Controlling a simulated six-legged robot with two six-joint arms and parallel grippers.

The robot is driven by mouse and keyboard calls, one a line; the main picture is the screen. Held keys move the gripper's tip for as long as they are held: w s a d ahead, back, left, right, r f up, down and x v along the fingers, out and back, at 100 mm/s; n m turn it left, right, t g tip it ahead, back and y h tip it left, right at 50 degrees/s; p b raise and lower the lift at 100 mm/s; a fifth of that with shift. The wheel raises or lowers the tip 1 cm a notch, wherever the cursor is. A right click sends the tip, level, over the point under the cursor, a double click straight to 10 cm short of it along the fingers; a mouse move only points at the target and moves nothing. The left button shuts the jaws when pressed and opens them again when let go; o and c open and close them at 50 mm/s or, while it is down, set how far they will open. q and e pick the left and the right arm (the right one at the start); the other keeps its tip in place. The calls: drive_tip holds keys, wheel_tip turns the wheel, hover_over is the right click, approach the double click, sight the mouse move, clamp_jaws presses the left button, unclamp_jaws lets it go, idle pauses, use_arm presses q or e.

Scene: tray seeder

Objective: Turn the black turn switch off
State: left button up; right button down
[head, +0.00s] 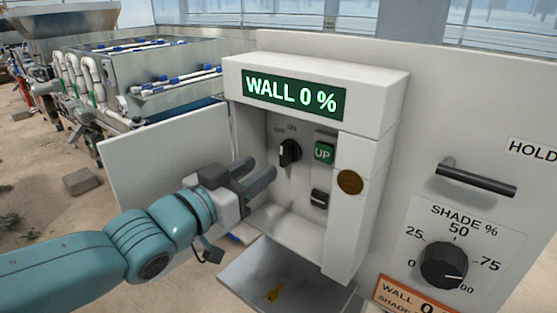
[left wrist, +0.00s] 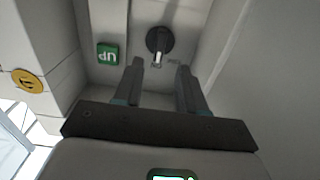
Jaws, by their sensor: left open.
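The black turn switch (head: 289,152) is on the recessed back panel of the open white control box, below small labels that look like OFF and ON. I cannot tell for sure which label its knob points to. In the left wrist view the switch (left wrist: 158,40) has a white mark and lies just beyond my fingertips. My left gripper (head: 262,171) is open and empty at the left side of the box opening, to the lower left of the switch. In the left wrist view its two fingers (left wrist: 160,72) stand apart, not touching the switch. My right gripper is not in view.
A green UP button (head: 324,153) and a black rocker (head: 319,199) sit right of the switch. The green display (head: 292,95) reads WALL 0 %. An open door (head: 165,160) is left of the box. A shade knob (head: 444,265) and black handle (head: 476,178) are right.

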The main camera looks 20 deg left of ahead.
sight(281, 155)
use_arm(q)
drive_tip(key=x, duration=0.6)
drive_tip(key=shift+w+d+p, duration=0.1)
drive_tip(key=shift+w+p, duration=0.15)
drive_tip(key=shift+p, duration=0.05)
clamp_jaws()
